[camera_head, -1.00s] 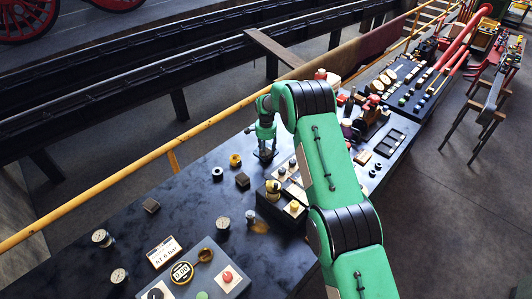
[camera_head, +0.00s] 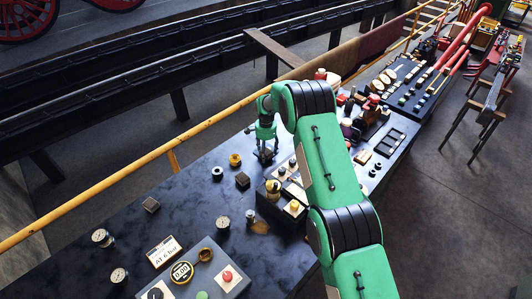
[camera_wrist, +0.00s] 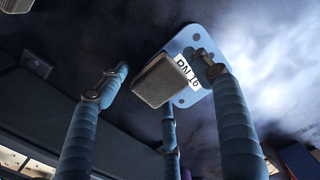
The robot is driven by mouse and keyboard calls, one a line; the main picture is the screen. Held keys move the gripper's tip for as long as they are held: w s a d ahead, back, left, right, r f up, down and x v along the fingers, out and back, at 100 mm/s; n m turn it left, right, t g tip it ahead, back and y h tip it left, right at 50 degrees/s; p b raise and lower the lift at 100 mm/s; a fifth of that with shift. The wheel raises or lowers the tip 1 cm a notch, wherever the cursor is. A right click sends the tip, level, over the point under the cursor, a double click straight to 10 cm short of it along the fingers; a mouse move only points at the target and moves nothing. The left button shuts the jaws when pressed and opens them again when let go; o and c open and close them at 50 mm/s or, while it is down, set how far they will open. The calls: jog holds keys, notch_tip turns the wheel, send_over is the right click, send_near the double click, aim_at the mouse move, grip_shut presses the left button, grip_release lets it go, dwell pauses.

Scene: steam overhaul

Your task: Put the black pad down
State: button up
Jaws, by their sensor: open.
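The black pad (camera_wrist: 160,82) is a dark, square, rough-topped block. In the wrist view it rests on a light blue plate (camera_wrist: 196,38) with round holes and a white label reading "DN 16", and appears tilted over part of it. My gripper (camera_wrist: 155,85) is open, its fingers spread around the pad, with gaps at left and below. The right fingertip overlaps the plate and label in the picture; whether it touches is unclear. In the head view my gripper (camera_head: 262,148) points down at the table's far side, and the pad (camera_head: 266,154) shows small beneath it.
The dark table (camera_head: 190,240) carries another dark block (camera_head: 242,180), a black ring (camera_head: 217,172), a yellow part (camera_head: 235,160) and several gauges (camera_head: 102,238). A yellow rail (camera_head: 130,178) runs along the far edge. A tray of parts (camera_head: 290,190) stands right of my gripper.

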aim_at(266, 151)
notch_tip(266, 151, up, 12)
dwell(0.7)
jog(key=shift+r, duration=0.15)
dwell(0.6)
